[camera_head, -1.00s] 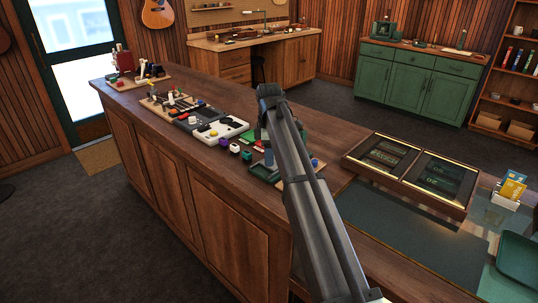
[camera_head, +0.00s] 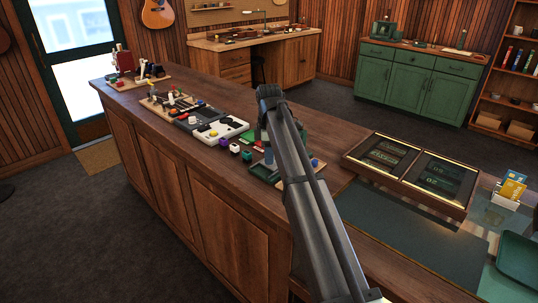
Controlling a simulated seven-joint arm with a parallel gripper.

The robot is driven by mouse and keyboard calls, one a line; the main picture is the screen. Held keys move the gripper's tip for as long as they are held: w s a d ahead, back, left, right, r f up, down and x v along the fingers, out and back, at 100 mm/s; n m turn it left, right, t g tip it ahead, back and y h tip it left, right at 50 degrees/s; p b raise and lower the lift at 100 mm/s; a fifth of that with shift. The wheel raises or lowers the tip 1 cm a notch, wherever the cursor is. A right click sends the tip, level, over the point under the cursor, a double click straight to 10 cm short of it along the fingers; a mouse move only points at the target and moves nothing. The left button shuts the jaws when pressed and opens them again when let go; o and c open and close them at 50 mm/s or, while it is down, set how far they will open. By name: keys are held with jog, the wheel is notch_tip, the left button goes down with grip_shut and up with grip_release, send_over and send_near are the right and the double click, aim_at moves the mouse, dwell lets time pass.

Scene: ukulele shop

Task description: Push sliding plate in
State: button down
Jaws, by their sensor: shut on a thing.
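My arm reaches up from the bottom of the head view and bends down over the long wooden counter. My gripper (camera_head: 266,150) is low over the counter, mostly hidden behind my arm, among small items on a dark green board (camera_head: 262,171). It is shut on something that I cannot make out. I cannot pick out the sliding plate for certain; it may be hidden by my arm or too small to tell.
Left of my gripper are a purple cube (camera_head: 224,142), a white cube (camera_head: 235,148) and a white panel (camera_head: 222,130). Several more boards of small parts lie farther left. A lit display case (camera_head: 410,172) is to the right.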

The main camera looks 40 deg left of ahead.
jog(key=w, duration=0.3)
jog(key=shift+w, duration=0.3)
jog(key=c, duration=1)
grip_release()
jog(key=shift+s, duration=0.1)
notch_tip(320, 180, up, 14)
jog(key=shift+f, duration=0.1)
